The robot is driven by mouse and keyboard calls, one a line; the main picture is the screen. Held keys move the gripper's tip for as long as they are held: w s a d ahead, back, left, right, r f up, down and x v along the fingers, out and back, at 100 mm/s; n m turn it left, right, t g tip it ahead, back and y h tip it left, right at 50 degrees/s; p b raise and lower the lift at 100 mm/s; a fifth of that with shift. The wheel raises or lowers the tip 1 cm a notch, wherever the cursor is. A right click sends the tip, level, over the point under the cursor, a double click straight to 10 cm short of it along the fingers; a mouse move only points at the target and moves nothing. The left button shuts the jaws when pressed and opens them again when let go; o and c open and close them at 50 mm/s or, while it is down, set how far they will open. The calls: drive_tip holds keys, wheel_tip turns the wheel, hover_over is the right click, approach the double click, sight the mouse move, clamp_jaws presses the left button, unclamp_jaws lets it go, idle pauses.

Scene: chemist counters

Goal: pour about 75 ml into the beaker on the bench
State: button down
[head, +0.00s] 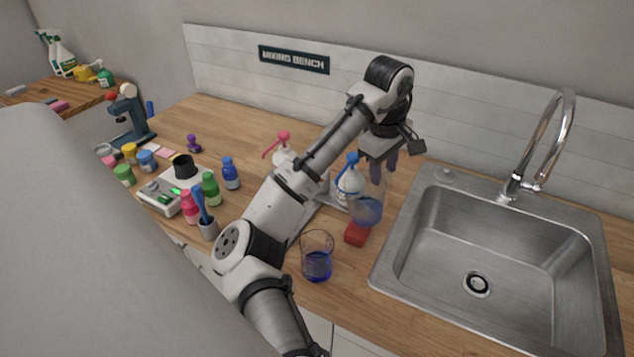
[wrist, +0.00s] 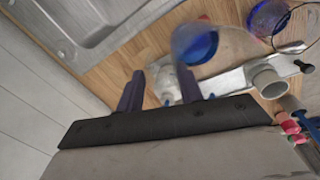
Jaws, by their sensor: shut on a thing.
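A clear glass beaker (head: 317,262) with dark blue liquid in its lower part stands upright on the bench. It also shows at the top right of the wrist view (wrist: 268,18). A second clear vessel (head: 367,212), with blue liquid low in it, is below my gripper's fingers (head: 381,172), to the right of and behind the beaker. In the wrist view this vessel (wrist: 197,45) is just past the fingertips (wrist: 160,78). My gripper appears shut on it, with the fingers apart; the exact contact is unclear.
A red block (head: 356,235) lies below the vessel. A white bottle with a blue top (head: 349,186) stands close to the left. The sink (head: 480,245) and faucet (head: 540,130) are at the right. Small coloured bottles (head: 211,188) crowd the left. Bare wood lies around the beaker.

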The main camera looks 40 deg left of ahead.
drive_tip(key=shift+w+d+f+g, duration=0.1)
drive_tip(key=shift+w+f+g, duration=0.7)
drive_tip(key=shift+w+f, duration=0.1)
